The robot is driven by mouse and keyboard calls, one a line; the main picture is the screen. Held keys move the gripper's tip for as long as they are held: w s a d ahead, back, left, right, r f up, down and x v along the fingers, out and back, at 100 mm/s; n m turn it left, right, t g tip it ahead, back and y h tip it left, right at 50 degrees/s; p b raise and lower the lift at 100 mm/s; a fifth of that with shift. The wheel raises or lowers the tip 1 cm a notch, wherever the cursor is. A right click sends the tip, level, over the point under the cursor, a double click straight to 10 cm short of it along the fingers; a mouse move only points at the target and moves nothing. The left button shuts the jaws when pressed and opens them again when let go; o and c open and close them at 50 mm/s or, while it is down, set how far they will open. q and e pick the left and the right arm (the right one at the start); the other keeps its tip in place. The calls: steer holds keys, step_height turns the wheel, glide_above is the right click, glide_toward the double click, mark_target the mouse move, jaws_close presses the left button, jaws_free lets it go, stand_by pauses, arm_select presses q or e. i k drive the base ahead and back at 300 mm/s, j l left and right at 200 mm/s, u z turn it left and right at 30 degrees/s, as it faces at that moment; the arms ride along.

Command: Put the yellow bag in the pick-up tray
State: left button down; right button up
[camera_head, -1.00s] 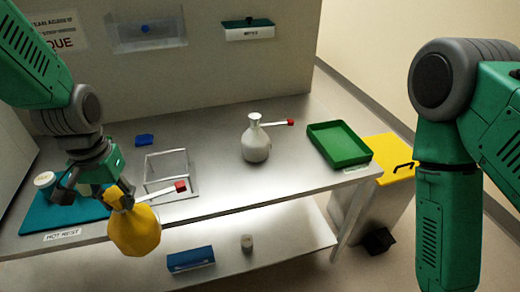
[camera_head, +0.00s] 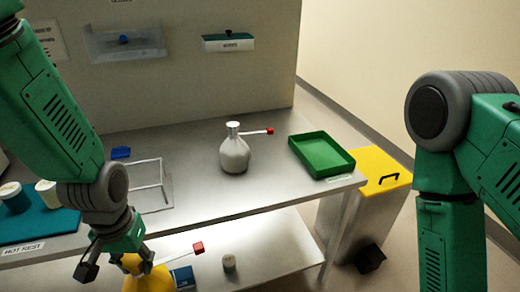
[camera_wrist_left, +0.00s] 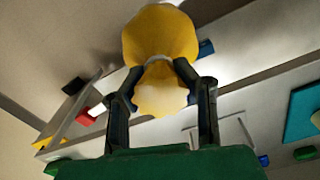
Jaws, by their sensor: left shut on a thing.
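The yellow bag (camera_head: 150,280) is round with a narrow neck; a pale stick with a red end (camera_head: 198,247) extends beside it. My left gripper (camera_head: 118,255) is shut on the neck, in front of the table's front edge. The left wrist view shows the bag (camera_wrist_left: 160,35) between my two fingers (camera_wrist_left: 163,85). In the head view the bag's lower part is cut off by the frame. A green tray (camera_head: 322,156), seemingly empty, sits at the table's right end, with an unreadable label at its front. My right arm shows at the right; its gripper is out of frame.
A clear frame (camera_head: 160,180), a blue piece (camera_head: 121,153) and a teal mat (camera_head: 50,223) are further left. A yellow-lidded bin (camera_head: 385,170) stands right of the table.

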mark_target(316, 151)
steer(key=i+l+z, duration=0.1)
steer(key=l, duration=0.25)
steer(key=i+l+z, duration=0.15)
steer(key=l, duration=0.2)
steer(key=i+l+z, duration=0.1)
steer(key=l, duration=0.2)
steer(key=i+l+z, duration=0.1)
steer(key=i+l, duration=0.1)
steer(key=l, duration=0.1)
